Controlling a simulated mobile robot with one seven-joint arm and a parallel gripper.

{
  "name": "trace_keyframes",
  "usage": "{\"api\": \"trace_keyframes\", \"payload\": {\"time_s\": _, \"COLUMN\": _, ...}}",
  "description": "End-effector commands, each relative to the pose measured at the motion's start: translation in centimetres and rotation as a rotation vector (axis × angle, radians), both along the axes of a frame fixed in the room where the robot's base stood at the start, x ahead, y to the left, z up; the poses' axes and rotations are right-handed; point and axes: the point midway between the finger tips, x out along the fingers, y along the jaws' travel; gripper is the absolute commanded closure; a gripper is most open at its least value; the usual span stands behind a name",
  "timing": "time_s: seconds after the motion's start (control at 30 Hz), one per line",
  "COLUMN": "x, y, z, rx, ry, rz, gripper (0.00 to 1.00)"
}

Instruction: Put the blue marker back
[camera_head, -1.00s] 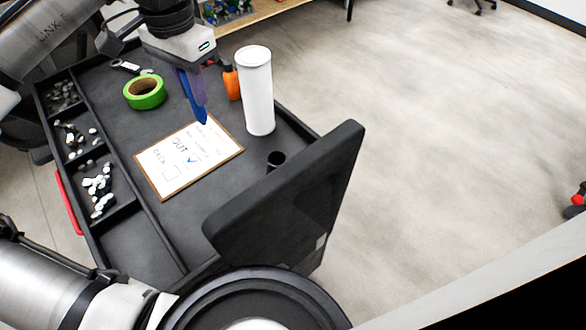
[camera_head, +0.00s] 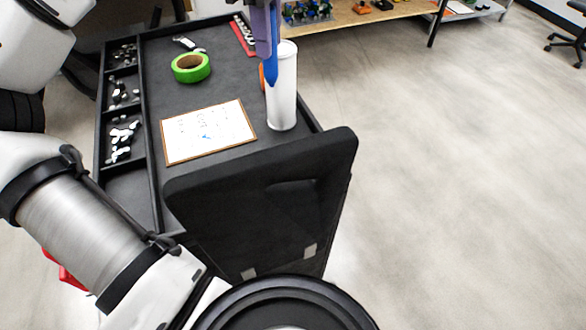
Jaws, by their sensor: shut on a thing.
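The blue marker (camera_head: 273,62) points down at the top middle of the head view. My gripper (camera_head: 264,34) is shut on it, and only the fingers show at the top edge. The marker is in front of the tall white cylinder (camera_head: 283,100) in the picture; I cannot tell whether they touch. The whiteboard (camera_head: 207,131) with a brown frame lies flat on the black cart, left of the cylinder. Its writing is faint at this angle. The small black cup seen earlier near the cart's raised end is hidden now.
A green tape roll (camera_head: 191,67) lies behind the whiteboard. Side compartments (camera_head: 122,97) with small metal parts run along the cart's left. The cart's tall black end panel (camera_head: 262,195) stands in front. An orange item is mostly hidden behind the cylinder.

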Motion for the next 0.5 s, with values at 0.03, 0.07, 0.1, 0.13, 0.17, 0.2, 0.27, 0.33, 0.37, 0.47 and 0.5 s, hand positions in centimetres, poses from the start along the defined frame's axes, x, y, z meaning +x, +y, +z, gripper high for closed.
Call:
{"api": "trace_keyframes", "payload": {"time_s": 0.03, "x": -0.1, "y": 0.0, "z": 0.2, "rx": -0.001, "ry": 0.0, "rz": -0.022, "gripper": 1.0}}
{"api": "trace_keyframes", "payload": {"time_s": 0.07, "x": -0.1, "y": 0.0, "z": 0.3, "rx": -0.001, "ry": 0.0, "rz": -0.034, "gripper": 1.0}}
{"api": "trace_keyframes", "payload": {"time_s": 0.1, "x": -0.2, "y": 0.0, "z": 0.3, "rx": -0.001, "ry": 0.0, "rz": -0.046, "gripper": 1.0}}
{"api": "trace_keyframes", "payload": {"time_s": 0.13, "x": -0.2, "y": 0.0, "z": 0.2, "rx": 0.0, "ry": 0.001, "rz": -0.053, "gripper": 1.0}}
{"api": "trace_keyframes", "payload": {"time_s": 0.17, "x": -0.2, "y": 0.0, "z": 0.0, "rx": -0.001, "ry": 0.002, "rz": -0.058, "gripper": 1.0}}
{"api": "trace_keyframes", "payload": {"time_s": 0.2, "x": -0.2, "y": 0.0, "z": -0.4, "rx": -0.001, "ry": 0.003, "rz": -0.064, "gripper": 1.0}}
{"api": "trace_keyframes", "payload": {"time_s": 0.27, "x": -0.2, "y": 0.0, "z": -1.5, "rx": -0.002, "ry": 0.003, "rz": -0.067, "gripper": 1.0}}
{"api": "trace_keyframes", "payload": {"time_s": 0.33, "x": -0.3, "y": 0.0, "z": -3.3, "rx": -0.004, "ry": 0.004, "rz": -0.069, "gripper": 1.0}}
{"api": "trace_keyframes", "payload": {"time_s": 0.37, "x": -0.2, "y": 0.0, "z": -4.1, "rx": -0.003, "ry": 0.003, "rz": -0.068, "gripper": 1.0}}
{"api": "trace_keyframes", "payload": {"time_s": 0.47, "x": -0.3, "y": 0.0, "z": -6.8, "rx": -0.003, "ry": 0.005, "rz": -0.068, "gripper": 1.0}}
{"api": "trace_keyframes", "payload": {"time_s": 0.5, "x": -0.3, "y": 0.0, "z": -7.9, "rx": -0.003, "ry": 0.005, "rz": -0.067, "gripper": 1.0}}
